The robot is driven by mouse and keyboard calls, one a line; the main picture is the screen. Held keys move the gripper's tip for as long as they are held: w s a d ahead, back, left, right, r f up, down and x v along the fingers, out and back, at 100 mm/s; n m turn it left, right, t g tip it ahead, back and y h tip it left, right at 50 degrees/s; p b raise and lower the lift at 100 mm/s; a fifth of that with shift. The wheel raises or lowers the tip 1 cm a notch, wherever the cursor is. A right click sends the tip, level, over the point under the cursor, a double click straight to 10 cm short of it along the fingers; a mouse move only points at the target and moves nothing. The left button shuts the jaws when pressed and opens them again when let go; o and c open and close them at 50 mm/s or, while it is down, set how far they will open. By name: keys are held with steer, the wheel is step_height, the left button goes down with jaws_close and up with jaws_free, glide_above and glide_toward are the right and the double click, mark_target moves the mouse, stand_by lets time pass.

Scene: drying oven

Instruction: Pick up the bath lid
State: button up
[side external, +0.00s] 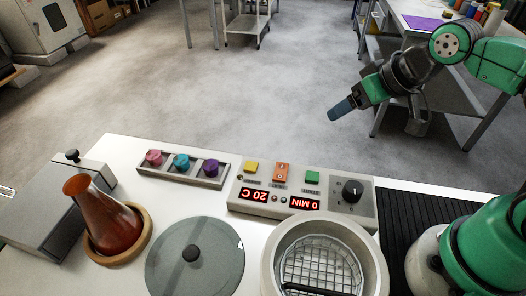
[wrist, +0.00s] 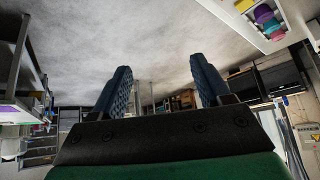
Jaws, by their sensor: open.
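My gripper (side external: 341,110) is raised over the floor beyond the bench, far up and right of the lid, and touches nothing. In the wrist view its two blue textured fingers (wrist: 158,85) stand apart with nothing between them. The lid does not show in the wrist view.
A control panel (side external: 258,197) with coloured buttons and a knob stands behind the bath. A rack (side external: 198,181) with coloured caps is behind the lid. A flask of red-brown liquid (side external: 115,228) sits in a cork ring left of the lid, beside a grey box (side external: 52,222).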

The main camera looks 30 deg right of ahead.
steer(key=w+a+m+g+y, duration=0.2)
steer(key=w+a+m, duration=0.15)
steer(key=a, duration=0.45)
steer(key=m+g, duration=0.6)
steer(key=m, duration=0.4)
glide_above(191, 251)
steer(key=d, duration=0.2)
steer(key=shift+n+y, duration=0.25)
steer(key=shift+y, duration=0.05)
steer(key=f, duration=0.7)
steer(key=shift+w+a, duration=0.2)
steer(key=shift+w, duration=0.15)
steer(key=x, duration=0.4)
steer(key=shift+s+f, duration=0.1)
steer(key=shift+a+f, duration=0.2)
steer(key=shift+f, duration=0.45)
jaws_close()
